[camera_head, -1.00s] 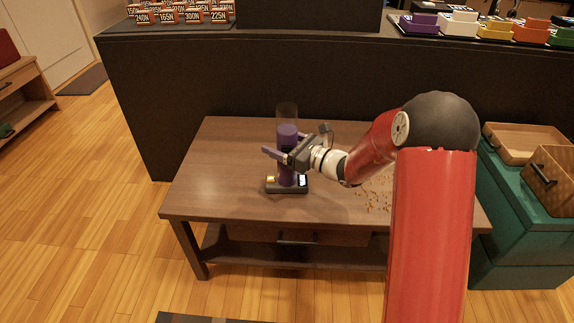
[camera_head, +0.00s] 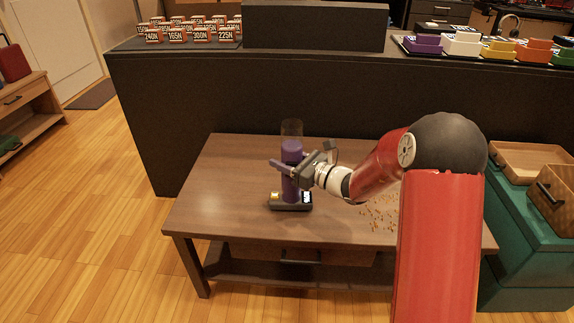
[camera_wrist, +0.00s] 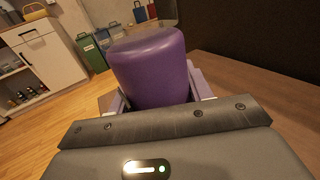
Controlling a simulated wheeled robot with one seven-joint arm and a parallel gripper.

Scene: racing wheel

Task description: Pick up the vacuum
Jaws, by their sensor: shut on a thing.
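The vacuum (camera_head: 291,150) is an upright purple cylinder with a clear top. It stands on the wooden table, at a small dark base (camera_head: 291,206) with a yellow and a white patch. My gripper (camera_head: 290,170) reaches in from the right and is shut around the vacuum's middle. In the wrist view the purple vacuum body (camera_wrist: 150,65) fills the space between the fingers, and its lower part is hidden by the gripper housing. I cannot tell whether the vacuum's bottom touches the base.
The wooden table (camera_head: 225,190) is clear at left. Orange crumbs (camera_head: 380,213) lie on its right part. A dark counter (camera_head: 180,100) stands behind it. Teal boxes with wooden trays (camera_head: 530,158) stand at the right. Open floor lies at the left.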

